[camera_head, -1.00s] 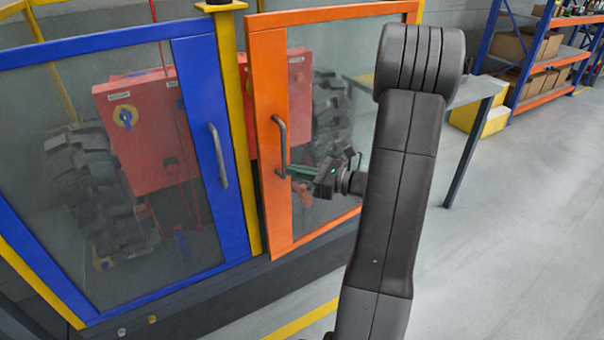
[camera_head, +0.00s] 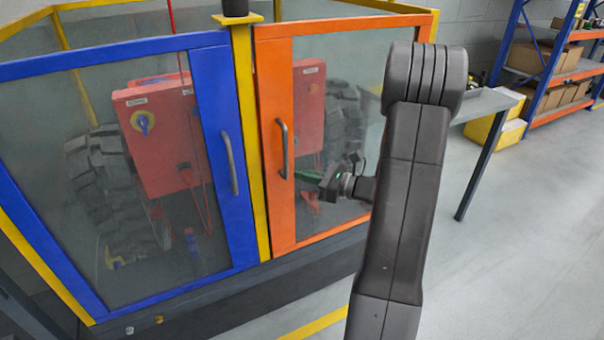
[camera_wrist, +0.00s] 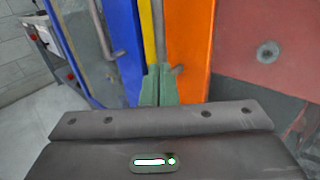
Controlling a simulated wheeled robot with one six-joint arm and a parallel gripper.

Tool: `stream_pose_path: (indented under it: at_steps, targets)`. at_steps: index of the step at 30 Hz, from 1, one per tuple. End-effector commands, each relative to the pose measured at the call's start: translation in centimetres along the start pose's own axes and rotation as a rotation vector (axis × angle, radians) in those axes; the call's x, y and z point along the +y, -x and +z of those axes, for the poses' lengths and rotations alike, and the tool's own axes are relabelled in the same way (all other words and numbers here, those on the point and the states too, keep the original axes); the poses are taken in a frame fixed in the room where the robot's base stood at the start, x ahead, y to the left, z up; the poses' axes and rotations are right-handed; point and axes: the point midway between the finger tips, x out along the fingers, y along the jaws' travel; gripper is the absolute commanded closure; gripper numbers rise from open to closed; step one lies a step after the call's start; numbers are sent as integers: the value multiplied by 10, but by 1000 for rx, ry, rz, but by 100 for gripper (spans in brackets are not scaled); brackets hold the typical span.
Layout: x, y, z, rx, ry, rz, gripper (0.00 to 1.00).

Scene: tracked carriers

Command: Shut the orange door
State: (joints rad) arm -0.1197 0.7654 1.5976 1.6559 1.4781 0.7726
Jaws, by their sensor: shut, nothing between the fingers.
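The orange door (camera_head: 275,150) stands on the right of the yellow post (camera_head: 247,120), its handle side close against the post. I cannot tell whether a thin gap is left. Its grey bar handle (camera_head: 284,150) is upright on the orange frame. My gripper (camera_head: 297,174) is shut and empty, with green fingers just right of the handle in the head view. In the wrist view the shut fingertips (camera_wrist: 158,69) point at the orange frame (camera_wrist: 190,45) near the post.
A blue door (camera_head: 213,130) with its own handle (camera_head: 230,163) is left of the post. Red boxes and a large tyre show behind the glass. A grey table (camera_head: 484,103) and shelving (camera_head: 545,80) stand at the right. The floor between is clear.

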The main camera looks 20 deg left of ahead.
Motion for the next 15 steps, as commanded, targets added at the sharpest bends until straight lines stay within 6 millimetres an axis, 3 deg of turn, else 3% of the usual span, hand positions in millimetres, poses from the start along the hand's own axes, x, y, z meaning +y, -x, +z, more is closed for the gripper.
stream_pose_path:
  at_steps: [9, 15]
  targets:
    - [8, 69, -1, 1, -5, -4, 100]
    - [12, 97, -1, 1, -5, 0, 100]
